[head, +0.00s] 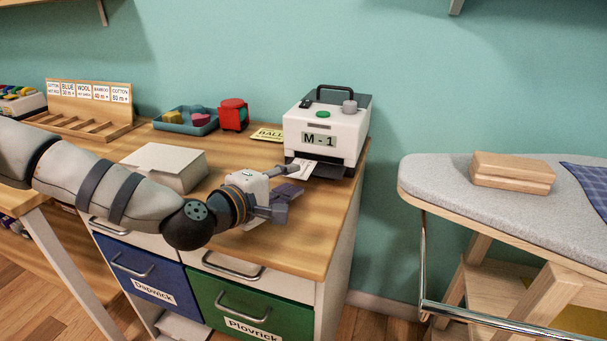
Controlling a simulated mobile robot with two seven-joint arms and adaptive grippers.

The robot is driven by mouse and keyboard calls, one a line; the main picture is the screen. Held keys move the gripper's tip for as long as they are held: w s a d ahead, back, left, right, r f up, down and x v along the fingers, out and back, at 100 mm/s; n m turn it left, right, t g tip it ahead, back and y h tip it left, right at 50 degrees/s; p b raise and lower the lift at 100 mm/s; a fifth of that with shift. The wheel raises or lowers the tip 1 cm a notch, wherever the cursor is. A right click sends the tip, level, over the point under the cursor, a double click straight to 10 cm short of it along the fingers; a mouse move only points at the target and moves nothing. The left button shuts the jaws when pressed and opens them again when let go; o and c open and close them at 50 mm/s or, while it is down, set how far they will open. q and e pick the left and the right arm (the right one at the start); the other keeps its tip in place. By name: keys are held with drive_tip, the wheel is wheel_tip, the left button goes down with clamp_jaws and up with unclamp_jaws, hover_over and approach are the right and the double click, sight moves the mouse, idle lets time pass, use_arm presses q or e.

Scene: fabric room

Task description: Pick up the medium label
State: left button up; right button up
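A white printer (325,133) marked "M-1" stands at the right end of the wooden worktop. A small white label (303,168) with dark print sticks out of its front slot. I cannot read a size on it. My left gripper (289,190) is just in front of the printer, low over the worktop. Its fingers are spread apart, with no object visible between them. The upper fingertip is close to the label's left edge; I cannot tell if they touch. My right gripper is not in view.
A white block-like box (165,164) lies behind my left forearm. A blue tray (186,121), a red object (233,114), a yellow card (267,134) and a wooden label rack (90,108) stand along the back. An ironing board (440,190) is at right, across a gap.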

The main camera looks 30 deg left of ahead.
use_arm(q)
drive_tip(key=shift+w, duration=0.25)
clamp_jaws()
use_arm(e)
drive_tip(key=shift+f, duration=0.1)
